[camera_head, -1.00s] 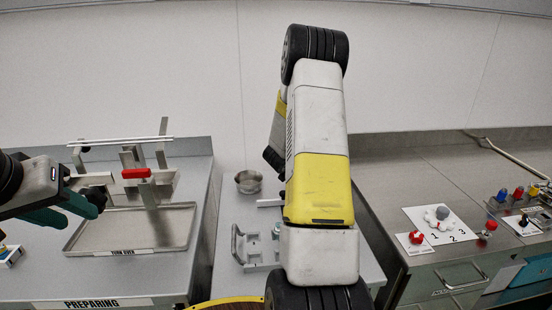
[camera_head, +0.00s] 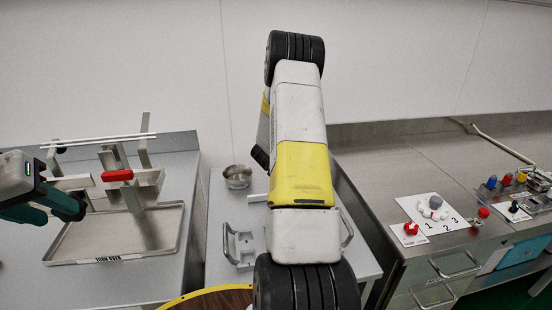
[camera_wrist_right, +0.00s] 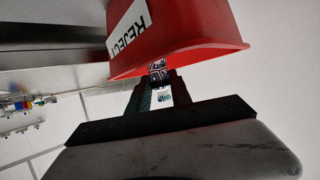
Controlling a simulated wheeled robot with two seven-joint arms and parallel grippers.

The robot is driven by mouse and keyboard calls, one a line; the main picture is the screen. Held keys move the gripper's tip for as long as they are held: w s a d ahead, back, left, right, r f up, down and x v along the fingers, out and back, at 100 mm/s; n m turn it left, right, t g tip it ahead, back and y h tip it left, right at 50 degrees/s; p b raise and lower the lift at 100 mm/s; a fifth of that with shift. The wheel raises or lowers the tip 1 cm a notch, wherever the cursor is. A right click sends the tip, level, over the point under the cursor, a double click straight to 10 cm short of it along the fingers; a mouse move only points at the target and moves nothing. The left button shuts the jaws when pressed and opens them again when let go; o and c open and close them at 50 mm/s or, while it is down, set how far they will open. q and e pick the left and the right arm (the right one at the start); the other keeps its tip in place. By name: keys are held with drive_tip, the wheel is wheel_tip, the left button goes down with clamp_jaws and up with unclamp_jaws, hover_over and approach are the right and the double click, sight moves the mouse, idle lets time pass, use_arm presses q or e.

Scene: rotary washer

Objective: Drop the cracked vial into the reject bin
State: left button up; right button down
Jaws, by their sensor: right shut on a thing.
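The red reject bin (camera_wrist_right: 180,35), with a white REJECT label, fills the top of the right wrist view. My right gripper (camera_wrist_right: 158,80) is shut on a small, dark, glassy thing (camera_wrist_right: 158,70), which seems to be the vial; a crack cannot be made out. The held thing shows against the bin's near edge; whether it is over the opening cannot be told. My left gripper (camera_head: 68,207) is at the left of the head view, over the left bench, and its jaw state is unclear. The bin and right gripper are not in the head view.
A metal tray (camera_head: 178,238) and a stand with a red handle (camera_head: 117,175) are on the left bench. A round metal bowl (camera_head: 237,177) and a bracket (camera_head: 238,247) stand in the middle. A white numbered card (camera_head: 452,222) and red pieces lie on the right counter.

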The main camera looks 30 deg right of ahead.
drive_tip(key=c, duration=1.1)
unclamp_jaws()
drive_tip(key=v, duration=0.8)
drive_tip(key=shift+d, duration=0.1)
